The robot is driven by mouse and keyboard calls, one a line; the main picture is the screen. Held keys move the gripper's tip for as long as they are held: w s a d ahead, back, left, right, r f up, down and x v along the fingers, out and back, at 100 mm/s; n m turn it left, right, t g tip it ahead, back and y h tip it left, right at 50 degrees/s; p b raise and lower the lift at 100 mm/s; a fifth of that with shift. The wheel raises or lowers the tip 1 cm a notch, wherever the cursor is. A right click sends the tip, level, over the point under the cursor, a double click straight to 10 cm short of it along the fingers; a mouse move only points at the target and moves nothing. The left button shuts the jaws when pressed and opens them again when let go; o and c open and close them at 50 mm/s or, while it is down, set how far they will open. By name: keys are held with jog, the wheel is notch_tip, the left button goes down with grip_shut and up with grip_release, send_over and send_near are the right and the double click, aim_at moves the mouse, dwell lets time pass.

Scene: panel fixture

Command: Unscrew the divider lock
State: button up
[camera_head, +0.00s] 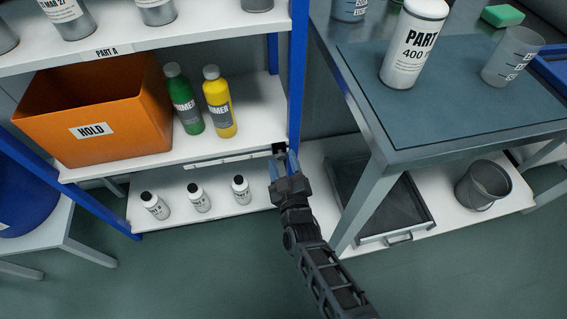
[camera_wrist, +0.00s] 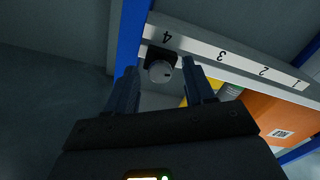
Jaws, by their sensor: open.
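The divider lock is a round grey knob (camera_wrist: 160,71) on a black square mount (camera_wrist: 161,56), at the end of the white shelf edge by the blue post. In the head view, the dark mount (camera_head: 278,148) shows just beyond my fingertips, and the knob is mostly hidden. My gripper (camera_head: 283,161) is open. In the wrist view, its two fingers (camera_wrist: 159,78) stand on either side of the knob, with gaps visible on both sides. I cannot tell how far the fingertips reach along the knob.
The shelf edge strip (camera_wrist: 240,62) carries the numbers 1 to 4. The blue post (camera_head: 297,75) stands close to my gripper. Green (camera_head: 184,102) and yellow (camera_head: 219,105) bottles and an orange bin (camera_head: 95,115) sit on that shelf. Small white bottles (camera_head: 199,198) stand below. A workbench (camera_head: 440,157) is at right.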

jog(key=p+v, duration=0.2)
jog(key=v, duration=0.5)
jog(key=shift+s, duration=0.4)
jog(key=shift+d, duration=0.15)
